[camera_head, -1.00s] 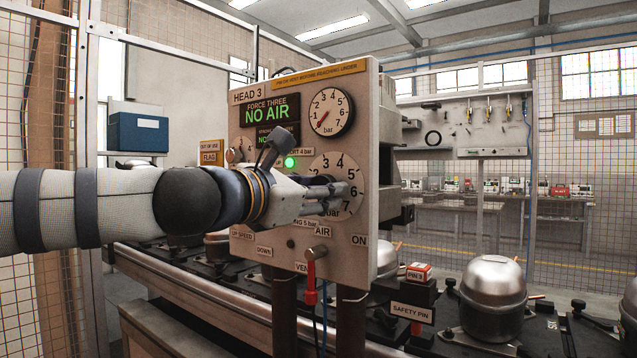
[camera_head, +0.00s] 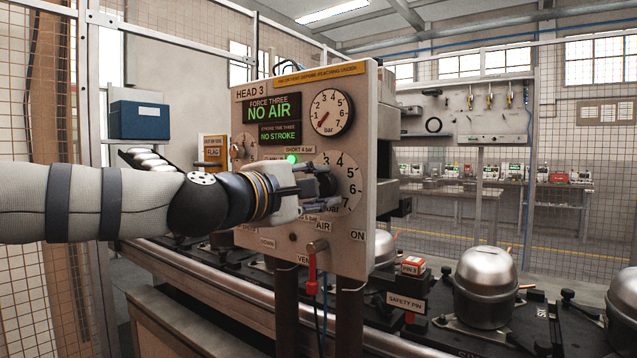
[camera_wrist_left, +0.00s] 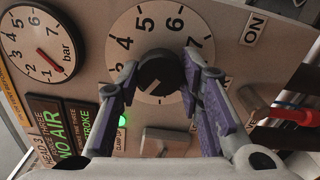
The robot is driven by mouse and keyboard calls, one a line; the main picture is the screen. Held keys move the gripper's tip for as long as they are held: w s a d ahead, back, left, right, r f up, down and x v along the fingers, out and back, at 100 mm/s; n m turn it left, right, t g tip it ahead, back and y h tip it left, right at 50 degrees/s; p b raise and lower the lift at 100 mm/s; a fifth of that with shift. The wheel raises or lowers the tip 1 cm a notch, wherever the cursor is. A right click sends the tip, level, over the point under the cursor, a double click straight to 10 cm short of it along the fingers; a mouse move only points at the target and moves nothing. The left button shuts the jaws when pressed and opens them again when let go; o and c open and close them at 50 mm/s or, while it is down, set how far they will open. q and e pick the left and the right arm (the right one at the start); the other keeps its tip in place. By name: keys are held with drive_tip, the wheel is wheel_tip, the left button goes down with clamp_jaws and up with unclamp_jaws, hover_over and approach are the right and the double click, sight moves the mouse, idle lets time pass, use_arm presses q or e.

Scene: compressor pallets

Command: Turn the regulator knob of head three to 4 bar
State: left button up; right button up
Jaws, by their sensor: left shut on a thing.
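The regulator knob (camera_wrist_left: 158,72) is black and sits at the middle of a round white dial numbered up to 7 bar. The dial (camera_head: 347,178) is on the HEAD 3 panel (camera_head: 365,240). My left gripper (camera_head: 318,186) reaches the dial from the left and hides most of the knob in the head view. In the left wrist view its two purple-padded fingers stand on either side of the knob, shut on it. A pale mark on the knob points down and left there; its exact reading is unclear. My right gripper is not in view.
The upper gauge (camera_head: 331,112) has its red needle near its low end. The display (camera_head: 272,110) reads NO AIR and NO STROKE. A green lamp (camera_head: 292,158) is lit. A red-handled valve (camera_head: 312,270) hangs below the panel. Metal domes (camera_head: 487,285) stand on the line at right.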

use_arm(q)
drive_tip(key=m, duration=0.3)
drive_tip(key=shift+r+m+p, duration=0.15)
drive_tip(key=shift+m+p, duration=0.15)
drive_tip(key=shift+m, duration=0.1)
drive_tip(key=m, duration=0.4)
drive_tip(key=shift+m+p, duration=0.3)
drive_tip(key=m, duration=0.4)
drive_tip(key=shift+m+p, duration=0.4)
drive_tip(key=shift+m, duration=1.3)
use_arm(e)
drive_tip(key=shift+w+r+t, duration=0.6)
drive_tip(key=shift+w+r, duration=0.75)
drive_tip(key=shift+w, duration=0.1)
use_arm(q)
drive_tip(key=o, duration=1.2)
drive_tip(key=shift+c, duration=0.2)
